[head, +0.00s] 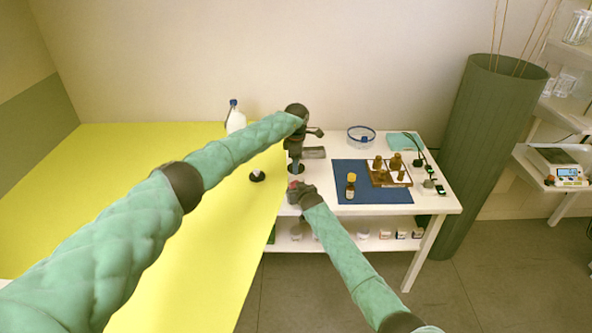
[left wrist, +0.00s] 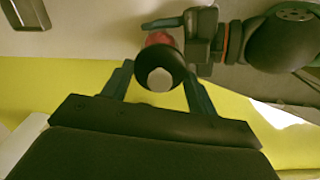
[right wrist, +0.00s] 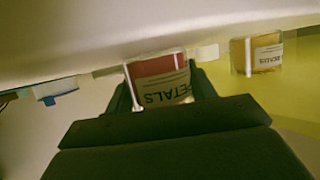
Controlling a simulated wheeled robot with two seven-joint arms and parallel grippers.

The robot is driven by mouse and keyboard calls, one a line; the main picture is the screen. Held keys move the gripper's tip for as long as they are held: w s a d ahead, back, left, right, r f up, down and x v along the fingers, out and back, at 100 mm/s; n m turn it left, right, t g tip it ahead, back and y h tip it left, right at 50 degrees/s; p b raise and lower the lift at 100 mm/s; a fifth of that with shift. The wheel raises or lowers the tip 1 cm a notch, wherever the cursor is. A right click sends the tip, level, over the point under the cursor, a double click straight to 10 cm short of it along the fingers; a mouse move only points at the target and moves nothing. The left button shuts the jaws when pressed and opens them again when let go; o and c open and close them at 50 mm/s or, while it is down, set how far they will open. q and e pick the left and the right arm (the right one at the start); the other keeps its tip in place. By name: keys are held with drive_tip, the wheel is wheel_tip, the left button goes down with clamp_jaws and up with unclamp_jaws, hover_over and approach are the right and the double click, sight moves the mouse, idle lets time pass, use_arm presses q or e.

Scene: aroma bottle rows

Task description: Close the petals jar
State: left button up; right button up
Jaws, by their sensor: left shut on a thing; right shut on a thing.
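The petals jar, with red contents and a label ending in "ETALS", shows in the right wrist view (right wrist: 160,82). My right gripper (head: 293,188) is shut on it at the left end of the white table; the jar's red shows there in the head view. My left gripper (head: 296,170) is just above, pointing down. In the left wrist view, a round black lid (left wrist: 160,70) with a pale centre sits between the left fingers, which are shut on it. Red of the jar (left wrist: 159,39) shows right behind the lid. I cannot tell whether lid and jar touch.
A small dark thing with a pale top (head: 257,175) stands on the yellow surface (head: 225,230). A blue mat (head: 375,196) holds an amber bottle (head: 350,187) and a wooden tray (head: 378,182) with brown bottles. Another labelled jar (right wrist: 257,55) is near in the right wrist view.

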use_arm(q)
drive_tip(key=shift+f, duration=1.35)
drive_tip(key=shift+f, duration=0.15)
drive_tip(key=shift+f, duration=0.6)
drive_tip(key=shift+s+f, duration=0.15)
drive_tip(key=shift+f, duration=0.05)
use_arm(e)
drive_tip(key=shift+r, duration=0.15)
